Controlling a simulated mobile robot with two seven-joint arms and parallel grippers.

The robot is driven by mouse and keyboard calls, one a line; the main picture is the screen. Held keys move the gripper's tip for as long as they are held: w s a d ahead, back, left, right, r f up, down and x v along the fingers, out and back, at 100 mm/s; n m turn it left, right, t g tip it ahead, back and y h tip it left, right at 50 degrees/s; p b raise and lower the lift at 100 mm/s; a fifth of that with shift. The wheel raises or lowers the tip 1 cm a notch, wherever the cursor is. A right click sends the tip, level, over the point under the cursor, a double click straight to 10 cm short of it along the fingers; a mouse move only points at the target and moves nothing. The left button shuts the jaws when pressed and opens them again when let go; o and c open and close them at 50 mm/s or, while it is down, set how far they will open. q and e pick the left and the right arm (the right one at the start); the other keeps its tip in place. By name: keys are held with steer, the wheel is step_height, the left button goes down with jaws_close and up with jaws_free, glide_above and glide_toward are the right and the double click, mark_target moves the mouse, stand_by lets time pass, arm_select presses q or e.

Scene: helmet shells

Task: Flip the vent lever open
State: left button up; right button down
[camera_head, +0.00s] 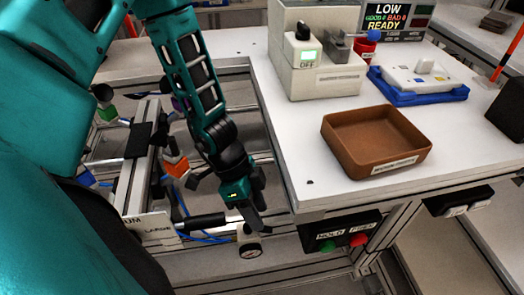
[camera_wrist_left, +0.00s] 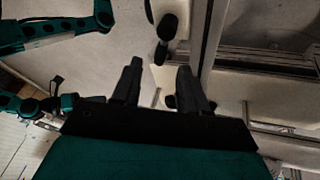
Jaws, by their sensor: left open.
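My left gripper (camera_head: 257,226) points down beside the near left edge of the white table. In the left wrist view its two dark fingers (camera_wrist_left: 158,78) stand apart with nothing between them. A black lever handle (camera_head: 205,222) lies to the left of the gripper, low down near a white fitting with a round gauge (camera_head: 250,250). I take it as the vent lever, but no label on it is readable. In the left wrist view a black handle (camera_wrist_left: 166,38) on a pale body shows just beyond the fingertips, apart from them. My right gripper is not clearly seen.
A brown tray (camera_head: 375,142), a blue tray with a white part (camera_head: 417,90) and a switch box (camera_head: 318,62) stand on the table. Buttons (camera_head: 340,240) sit under its front edge. Green and orange handles (camera_head: 176,165) and blue hoses crowd the left.

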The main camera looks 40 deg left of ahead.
arm_select(q)
steer(key=shift+b+x, duration=0.65)
steer(key=shift+x, duration=1.15)
steer(key=shift+w, duration=0.1)
steer(key=shift+c, duration=0.3)
jaws_close()
